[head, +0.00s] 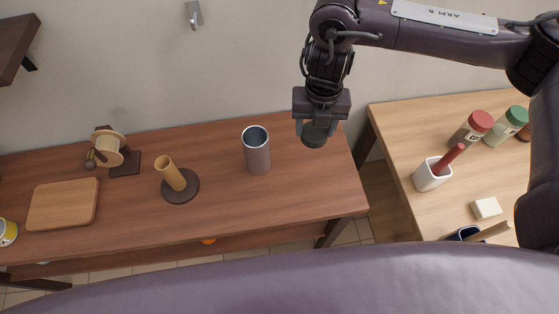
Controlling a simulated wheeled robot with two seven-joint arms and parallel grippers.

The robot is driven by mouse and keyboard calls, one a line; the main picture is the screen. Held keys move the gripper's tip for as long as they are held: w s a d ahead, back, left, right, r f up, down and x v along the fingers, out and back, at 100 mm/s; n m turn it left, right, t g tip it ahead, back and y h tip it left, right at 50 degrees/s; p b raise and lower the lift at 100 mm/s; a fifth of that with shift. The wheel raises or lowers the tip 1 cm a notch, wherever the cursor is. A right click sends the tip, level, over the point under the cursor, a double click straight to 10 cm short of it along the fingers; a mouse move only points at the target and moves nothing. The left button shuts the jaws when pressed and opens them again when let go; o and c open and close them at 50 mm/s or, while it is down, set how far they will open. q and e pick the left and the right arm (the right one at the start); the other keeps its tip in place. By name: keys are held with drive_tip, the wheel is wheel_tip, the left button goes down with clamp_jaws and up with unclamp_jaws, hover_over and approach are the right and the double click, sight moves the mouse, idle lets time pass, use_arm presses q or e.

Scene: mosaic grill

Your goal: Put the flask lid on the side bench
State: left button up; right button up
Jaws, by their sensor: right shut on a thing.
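The flask (257,151) is a grey metal cylinder with its top open. It stands upright near the right part of the dark wooden table (230,197). My right gripper (318,126) points down and is shut on the dark round flask lid (314,137). The lid is held above the table's right end, to the right of the flask and apart from it. A lighter wooden bench (396,123) stands to the right. My left gripper is not in view.
The right bench holds a white pot with a red handle (432,174), several jars (473,127) and a white block (486,208). Its left strip looks clear. The dark table holds a wooden holder (177,185), a board (62,204) and a spool stand (125,164).

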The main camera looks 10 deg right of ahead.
drive_tip(key=shift+w+a+r+n, duration=0.1)
drive_tip(key=shift+w+r+n, duration=0.15)
drive_tip(key=shift+n, duration=0.3)
drive_tip(key=shift+w+a+r+n, duration=0.1)
drive_tip(key=shift+r+n, duration=0.2)
drive_tip(key=shift+n, duration=0.25)
drive_tip(key=shift+w+r+n, duration=0.15)
drive_tip(key=shift+r+n, duration=0.15)
drive_tip(key=shift+n, duration=0.4)
drive_tip(key=shift+w+r+n, duration=0.15)
drive_tip(key=shift+r+n, duration=0.05)
drive_tip(key=shift+n, duration=0.6)
drive_tip(key=b, duration=0.2)
hover_over(305, 167)
wheel_tip(305, 167, down, 15)
drive_tip(key=shift+a+f, duration=0.1)
wheel_tip(305, 167, down, 4)
drive_tip(key=shift+r+b, duration=0.15)
drive_tip(key=shift+b, duration=0.75)
drive_tip(key=shift+f, duration=0.45)
